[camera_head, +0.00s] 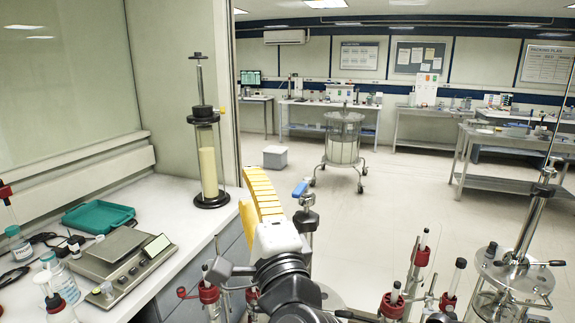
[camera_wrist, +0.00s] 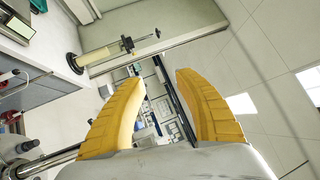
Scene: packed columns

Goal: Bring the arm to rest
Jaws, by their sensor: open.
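My gripper (camera_wrist: 158,100) shows in the wrist view with two ribbed yellow fingers spread wide apart and nothing between them. In the head view my gripper (camera_head: 262,195) is raised at the lower middle, just right of the white bench, with its yellow fingers pointing up and away. My dark arm runs up to it from the bottom edge. In the head view the fingers overlap each other, so the gap shows only in the wrist view.
A glass column with pale packing (camera_head: 208,165) stands on the white bench (camera_head: 170,225), left of my gripper. A balance (camera_head: 122,255) and a green tray (camera_head: 98,217) sit nearer. Clamped columns and a steel vessel (camera_head: 510,275) stand at lower right. Open floor (camera_head: 400,215) lies beyond.

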